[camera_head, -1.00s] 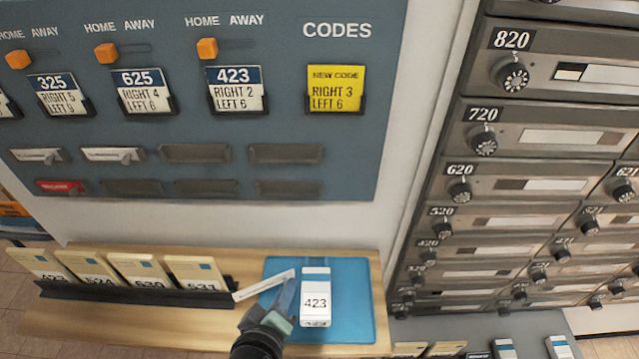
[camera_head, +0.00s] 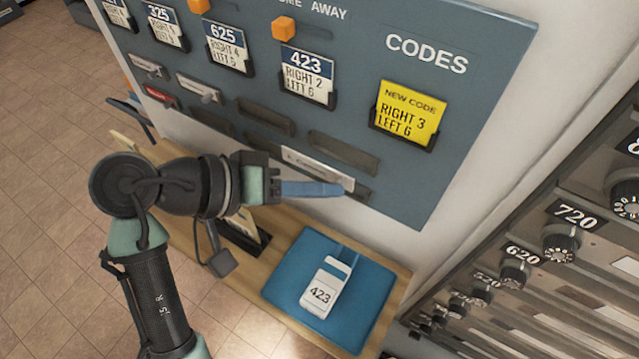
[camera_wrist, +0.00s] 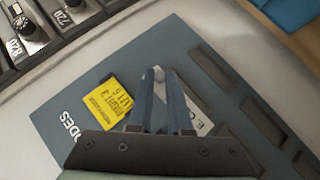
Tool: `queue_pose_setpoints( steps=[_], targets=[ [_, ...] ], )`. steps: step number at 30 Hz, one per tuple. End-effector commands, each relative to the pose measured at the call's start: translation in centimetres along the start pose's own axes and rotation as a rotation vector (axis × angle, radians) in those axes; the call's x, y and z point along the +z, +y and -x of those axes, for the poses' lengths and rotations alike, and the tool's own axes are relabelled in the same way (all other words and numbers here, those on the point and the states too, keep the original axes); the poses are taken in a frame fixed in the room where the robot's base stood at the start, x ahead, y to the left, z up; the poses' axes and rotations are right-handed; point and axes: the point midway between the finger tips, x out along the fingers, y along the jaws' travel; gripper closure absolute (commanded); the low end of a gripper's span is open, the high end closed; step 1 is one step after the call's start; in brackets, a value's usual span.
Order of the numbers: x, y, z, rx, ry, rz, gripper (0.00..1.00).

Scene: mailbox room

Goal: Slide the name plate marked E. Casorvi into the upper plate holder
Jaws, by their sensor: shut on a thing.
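My gripper (camera_head: 335,188) is shut on a white name plate (camera_head: 316,167), held in front of the blue-grey panel. C"; the fingers (camera_wrist: 163,85) cover the rest. In the head view the plate is below the upper row's rightmost empty holder (camera_head: 344,153) and overlaps the lower row. Another empty upper holder (camera_head: 265,115) is to its left. I cannot tell whether the plate touches the panel.
The yellow NEW CODE card (camera_head: 408,113) is above and right of the plate. A 423 box (camera_head: 328,287) lies on a blue mat (camera_head: 285,267) on the wooden shelf below. Mailboxes with dials (camera_head: 563,240) are on the right.

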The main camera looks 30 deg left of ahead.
Motion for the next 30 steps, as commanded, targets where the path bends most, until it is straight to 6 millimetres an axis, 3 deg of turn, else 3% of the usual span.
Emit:
queue_pose_setpoints(
  steps=[18, 30],
  targets=[
    [-4.5, -0.1, -4.3, -0.001, -0.001, -0.002, 1.00],
    [-5.5, -0.4, -5.5, -0.002, 0.001, 0.001, 1.00]
  ],
)
